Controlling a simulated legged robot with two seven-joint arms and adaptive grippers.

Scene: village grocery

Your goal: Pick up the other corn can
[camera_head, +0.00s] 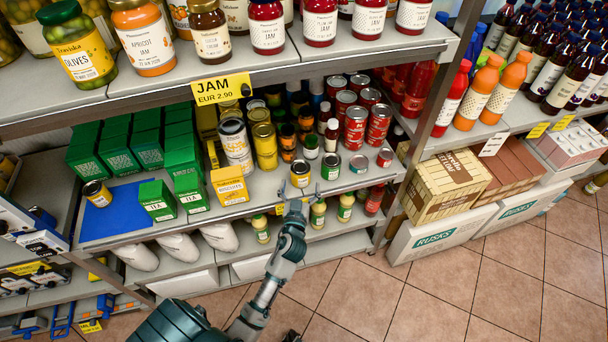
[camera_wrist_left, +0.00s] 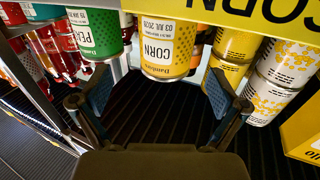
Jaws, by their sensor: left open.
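A small yellow corn can (camera_head: 300,174) stands at the front edge of the middle shelf. In the left wrist view this corn can (camera_wrist_left: 168,45) appears upside down, just beyond and between the fingertips. My left gripper (camera_head: 298,191) is open and empty in front of it; its two spread fingers also show in the left wrist view (camera_wrist_left: 155,95). I see no finger contact with the can. Another small yellow-labelled can (camera_head: 96,193) stands on a blue mat (camera_head: 122,207) at the shelf's left.
A green-labelled peas can (camera_head: 331,166) stands close to the right of the corn can. Taller yellow cans (camera_head: 265,146) stand behind to the left, near a yellow biscuits box (camera_head: 229,184). The jam shelf (camera_head: 330,45) overhangs above. Jars stand on the shelf below.

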